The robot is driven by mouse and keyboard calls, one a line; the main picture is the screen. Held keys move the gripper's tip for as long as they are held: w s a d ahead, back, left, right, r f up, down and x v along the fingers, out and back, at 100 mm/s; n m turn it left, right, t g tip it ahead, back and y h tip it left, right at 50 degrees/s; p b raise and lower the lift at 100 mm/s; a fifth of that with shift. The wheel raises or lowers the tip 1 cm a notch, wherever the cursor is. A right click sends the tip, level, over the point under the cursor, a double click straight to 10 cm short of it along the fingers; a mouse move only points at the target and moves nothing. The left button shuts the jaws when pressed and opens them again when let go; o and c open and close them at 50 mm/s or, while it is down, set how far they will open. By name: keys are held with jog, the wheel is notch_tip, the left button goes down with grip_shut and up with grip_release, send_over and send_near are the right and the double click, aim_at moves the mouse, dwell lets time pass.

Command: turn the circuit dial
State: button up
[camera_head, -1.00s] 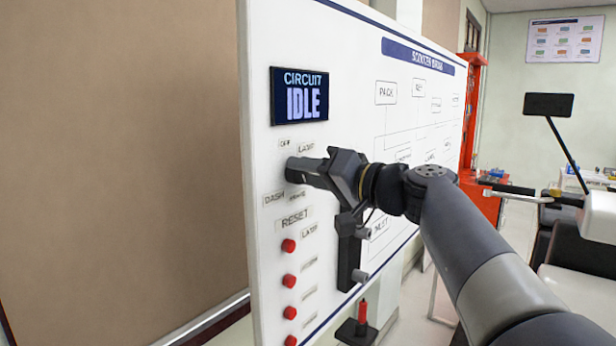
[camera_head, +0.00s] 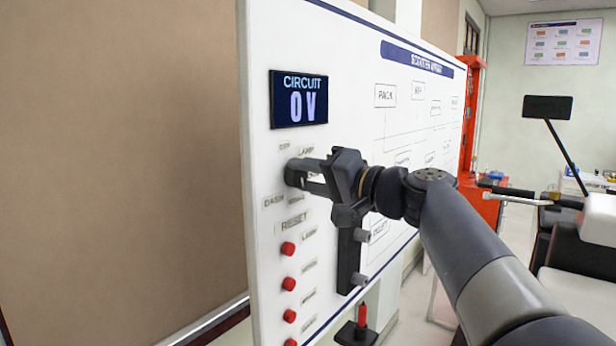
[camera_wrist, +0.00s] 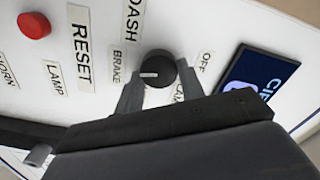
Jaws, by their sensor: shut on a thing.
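The circuit dial (camera_wrist: 157,69) is a round black knob with a pale pointer mark, on the white board (camera_head: 350,60). Labels around it read OFF, DASH, BRAKE and a partly hidden one. In the wrist view the mark lies on the BRAKE side. My gripper (camera_wrist: 158,80) has a finger on each side of the dial and is shut on it.
Several red buttons (camera_head: 288,249) run down the board below the RESET label. A dark bracket (camera_head: 350,260) stands by the board under my wrist. A red probe on a dark stand (camera_head: 361,314) is below. A red cabinet (camera_head: 478,130) stands behind, to the right.

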jog(key=o, duration=1)
jog(key=shift+d, duration=0.1)
jog(key=b+v, duration=0.2)
jog(key=v, duration=0.8)
jog(key=shift+s+d, duration=0.25)
jog(key=shift+s, duration=0.05)
jog(key=shift+w+a, duration=0.1)
jog(key=shift+a, duration=0.05)
jog(key=p+x, duration=0.2)
jog(key=x, duration=0.8)
jog(key=shift+w+a, duration=0.2)
jog(key=shift+w, duration=0.05)
